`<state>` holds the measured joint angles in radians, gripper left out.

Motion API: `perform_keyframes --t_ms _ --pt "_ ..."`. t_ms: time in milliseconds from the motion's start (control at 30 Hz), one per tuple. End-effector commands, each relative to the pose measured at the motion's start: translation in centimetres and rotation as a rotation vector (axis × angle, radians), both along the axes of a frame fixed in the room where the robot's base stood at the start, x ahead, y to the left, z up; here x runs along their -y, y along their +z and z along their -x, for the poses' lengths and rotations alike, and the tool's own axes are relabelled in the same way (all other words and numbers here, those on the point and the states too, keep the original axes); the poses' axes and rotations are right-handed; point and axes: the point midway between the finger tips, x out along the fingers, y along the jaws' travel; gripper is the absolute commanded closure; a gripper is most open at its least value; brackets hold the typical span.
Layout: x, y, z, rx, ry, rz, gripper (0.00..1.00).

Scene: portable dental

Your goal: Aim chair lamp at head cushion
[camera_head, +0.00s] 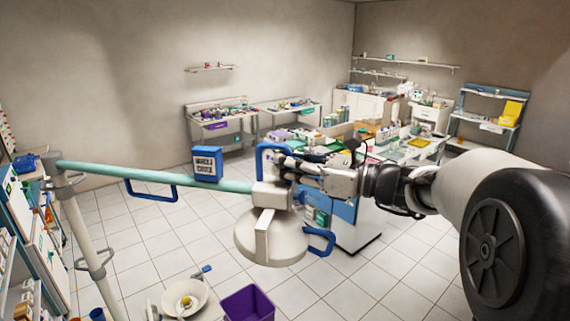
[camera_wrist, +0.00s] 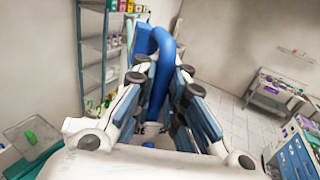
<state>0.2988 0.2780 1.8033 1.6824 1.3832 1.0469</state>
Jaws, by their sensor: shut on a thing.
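The chair lamp (camera_head: 270,240) has a pale dome head at the right end of a green arm (camera_head: 110,172), in the head view. Its face appears to point mostly down. A blue loop handle (camera_head: 262,160) stands up beside my gripper (camera_head: 300,178), and another blue handle (camera_head: 322,240) sticks out at the dome's right. In the wrist view, my gripper (camera_wrist: 160,85) is shut on the blue handle (camera_wrist: 160,65), which runs between its two fingers. I cannot make out the head cushion in either view.
A pale pole (camera_head: 88,245) carries the green arm at the left, with a blue box (camera_head: 207,164) on the arm. Below are a round basin (camera_head: 186,297) and a purple bin (camera_head: 249,304). Loaded benches and a cabinet stand behind. White tiled floor shows free in between.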

Motion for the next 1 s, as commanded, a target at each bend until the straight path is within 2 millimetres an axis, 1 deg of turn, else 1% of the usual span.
perform_keyframes --t_ms 267,300,600,867,1000 --pt "0.27 -0.32 -0.07 -0.006 -0.006 0.004 1.00" --pt "0.27 -0.31 -0.07 -0.006 -0.006 0.004 0.89" --pt "0.16 -0.27 -0.04 -0.005 -0.004 0.003 0.69" --pt "0.10 -0.25 -0.02 -0.005 -0.002 0.002 0.68" --pt "0.67 -0.24 0.26 -0.004 -0.004 0.002 0.68"
